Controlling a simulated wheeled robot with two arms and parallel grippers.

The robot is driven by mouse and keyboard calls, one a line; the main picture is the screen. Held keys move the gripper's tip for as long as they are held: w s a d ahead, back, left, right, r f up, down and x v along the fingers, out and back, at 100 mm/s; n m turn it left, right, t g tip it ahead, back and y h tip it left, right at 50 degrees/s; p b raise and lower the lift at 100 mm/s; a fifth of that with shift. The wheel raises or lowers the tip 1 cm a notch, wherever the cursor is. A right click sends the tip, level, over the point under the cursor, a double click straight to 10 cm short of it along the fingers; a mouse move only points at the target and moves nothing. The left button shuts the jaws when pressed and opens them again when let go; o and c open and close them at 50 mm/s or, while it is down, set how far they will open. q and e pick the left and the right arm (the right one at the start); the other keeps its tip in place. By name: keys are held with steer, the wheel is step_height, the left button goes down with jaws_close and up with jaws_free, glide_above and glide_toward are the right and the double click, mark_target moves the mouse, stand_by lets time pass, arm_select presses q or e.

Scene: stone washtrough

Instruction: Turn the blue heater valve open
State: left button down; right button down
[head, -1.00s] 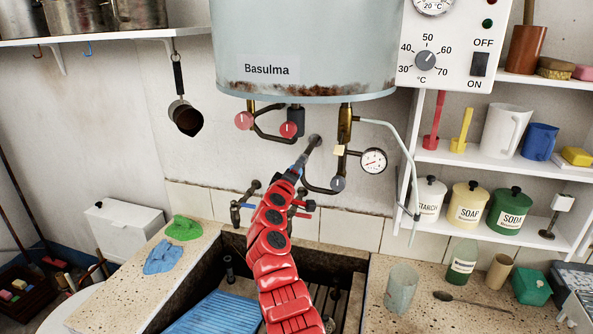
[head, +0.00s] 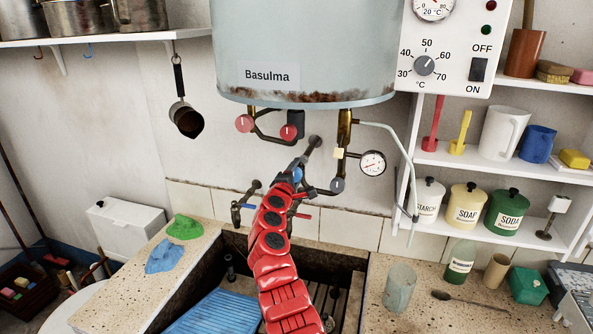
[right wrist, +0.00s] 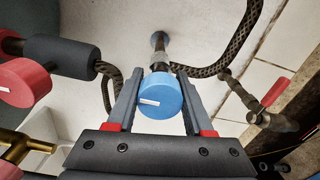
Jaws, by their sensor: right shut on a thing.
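The blue heater valve (right wrist: 160,97) is a round blue knob with a white pointer mark on its face, under the heater. In the right wrist view the mark points left. My right gripper (right wrist: 160,80) is shut on it, one finger on each side. In the head view the right gripper (head: 299,172) is small at the end of my red arm, and only a bit of the blue knob shows there. The grey heater tank (head: 305,45) hangs above. My left gripper is out of view.
Two red knobs (head: 244,123) (head: 289,132), a grey knob (head: 337,185) and a pressure gauge (head: 373,163) sit close by under the tank. Taps (head: 243,207) are below, over the stone trough. Shelves with jars stand at right.

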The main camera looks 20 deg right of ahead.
steer(key=shift+r, duration=0.2)
steer(key=shift+c, duration=1.4)
jaws_free()
steer(key=shift+f, duration=0.1)
steer(key=shift+s+a+f, duration=0.1)
steer(key=shift+s+a, duration=0.15)
steer(key=shift+s, duration=0.2)
steer(key=b+v, duration=0.3)
steer(key=v, duration=1.3)
steer(key=shift+a+b, duration=0.15)
steer(key=shift+b, duration=0.2)
steer(key=shift+s, duration=0.15)
